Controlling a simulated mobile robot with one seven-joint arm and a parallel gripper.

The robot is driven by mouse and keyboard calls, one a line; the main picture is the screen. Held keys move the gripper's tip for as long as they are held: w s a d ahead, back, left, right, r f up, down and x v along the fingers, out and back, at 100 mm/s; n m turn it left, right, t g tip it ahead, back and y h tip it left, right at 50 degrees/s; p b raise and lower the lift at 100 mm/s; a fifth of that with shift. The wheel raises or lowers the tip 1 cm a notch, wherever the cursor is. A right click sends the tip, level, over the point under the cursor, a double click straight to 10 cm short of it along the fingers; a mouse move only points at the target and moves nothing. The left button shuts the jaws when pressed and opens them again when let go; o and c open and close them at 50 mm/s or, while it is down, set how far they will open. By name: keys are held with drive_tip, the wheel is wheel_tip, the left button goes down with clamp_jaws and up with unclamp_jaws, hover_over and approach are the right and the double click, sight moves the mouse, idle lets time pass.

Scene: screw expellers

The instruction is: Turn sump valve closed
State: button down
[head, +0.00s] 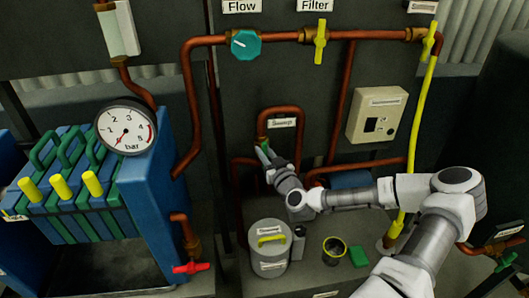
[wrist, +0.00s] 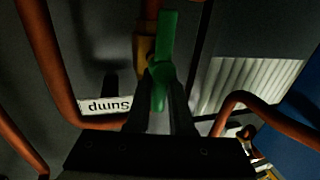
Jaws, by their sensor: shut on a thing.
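The sump valve has a green lever handle, seen at the end of a copper pipe in the head view (head: 263,154) and large in the wrist view (wrist: 164,45). In the wrist view the handle lies roughly in line with the pipe above it, next to a brass fitting. A white Sump label (head: 282,123) is beside it; it is upside down in the wrist view (wrist: 108,106). My gripper (head: 267,162) reaches the valve from the front. Its two dark fingers (wrist: 160,95) are shut on the lower part of the green handle, which they partly hide.
A lidded canister (head: 269,250), a dark cup (head: 334,250) and a green block (head: 359,256) stand on the surface below my arm. Copper pipes (head: 333,169) run close around the valve. A control box (head: 377,113) and yellow hose (head: 418,135) are right; a gauge (head: 126,127) is left.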

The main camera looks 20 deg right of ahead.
drive_tip(key=shift+f, duration=0.1)
drive_tip(key=m+b, duration=0.2)
drive_tip(key=m+t+b, duration=0.1)
drive_tip(key=m, duration=0.1)
drive_tip(key=shift+s+d+f+b, duration=0.1)
drive_tip(key=shift+d+f+b, duration=0.1)
drive_tip(key=shift+d+b, duration=0.15)
drive_tip(key=shift+s+d+f+m+t+h+b, duration=0.15)
drive_tip(key=shift+m+h+b, duration=0.8)
drive_tip(key=shift+m, duration=1.9)
drive_tip(key=shift+w+d+f+m+t+h+b, duration=0.2)
drive_tip(key=shift+m+h+b, duration=0.75)
drive_tip(key=shift+m, duration=1.85)
drive_tip(key=shift+s+d+f+m+t+h+b, duration=0.25)
drive_tip(key=shift+m+h+b, duration=0.7)
drive_tip(key=shift+m, duration=1.9)
drive_tip(key=c, duration=0.8)
unclamp_jaws()
drive_tip(key=shift+a, duration=0.1)
